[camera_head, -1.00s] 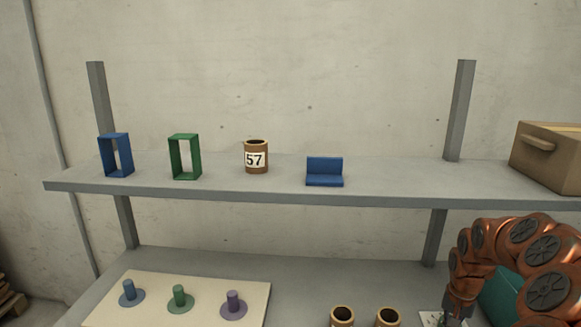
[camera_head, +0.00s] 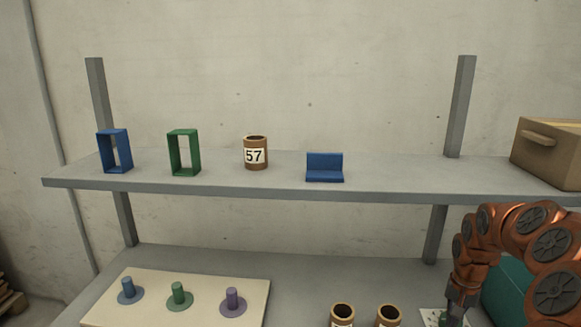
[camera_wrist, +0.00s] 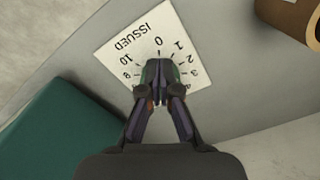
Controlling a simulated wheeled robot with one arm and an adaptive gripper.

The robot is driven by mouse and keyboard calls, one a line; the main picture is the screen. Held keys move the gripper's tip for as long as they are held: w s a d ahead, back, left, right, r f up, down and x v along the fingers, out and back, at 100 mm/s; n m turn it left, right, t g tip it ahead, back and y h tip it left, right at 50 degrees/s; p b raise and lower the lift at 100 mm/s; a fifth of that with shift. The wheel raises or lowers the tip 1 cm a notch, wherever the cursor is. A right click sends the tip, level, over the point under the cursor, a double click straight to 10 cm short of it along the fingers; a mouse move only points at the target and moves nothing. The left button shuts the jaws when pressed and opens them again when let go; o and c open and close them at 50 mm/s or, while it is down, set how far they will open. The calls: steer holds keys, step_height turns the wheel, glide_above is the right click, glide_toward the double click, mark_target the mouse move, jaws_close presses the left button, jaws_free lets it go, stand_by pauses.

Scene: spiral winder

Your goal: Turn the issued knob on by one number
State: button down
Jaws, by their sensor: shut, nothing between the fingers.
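A white dial card (camera_wrist: 150,40) marked ISSUED, with numbers round it including 0, 1, 2, 3 and 10, lies on the lower shelf in the wrist view. Its left part also shows in the head view (camera_head: 429,317). A small green knob (camera_wrist: 176,74) shows at the card's middle, mostly hidden by my fingers. My gripper (camera_wrist: 160,76) is shut, with its fingertips right over the knob, near the 0 mark. Whether the fingertips touch the knob, and where its pointer stands, I cannot tell. In the head view my gripper (camera_head: 455,315) is low at the right.
A teal box (camera_wrist: 70,135) stands close to the left of my gripper in the wrist view. Two brown cups (camera_head: 342,313) stand left of the card in the head view. A board (camera_head: 205,290) with three pegs lies further left. The upper shelf (camera_head: 250,190) overhangs.

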step_height(320, 180, up, 3)
stand_by(0.3)
steer(key=s+a+r+n+p, duration=0.1)
steer(key=s+a+r+n, duration=0.25)
steer(key=s+a, duration=0.35)
steer(key=s+a+r+n, duration=0.2)
steer(key=s+a+r, duration=0.3)
steer(key=a, duration=0.4)
steer(key=s+a+g, duration=0.1)
steer(key=s+a, duration=0.2)
steer(key=s, duration=0.8)
steer(key=s+a+n, duration=0.1)
steer(key=s+a, duration=0.2)
steer(key=s, duration=0.8)
steer(key=shift+a+f+g+p, duration=0.15)
steer(key=shift+g+p, duration=0.25)
steer(key=shift+p, duration=0.05)
steer(key=shift+s+n, duration=0.1)
steer(key=shift+n, duration=0.15)
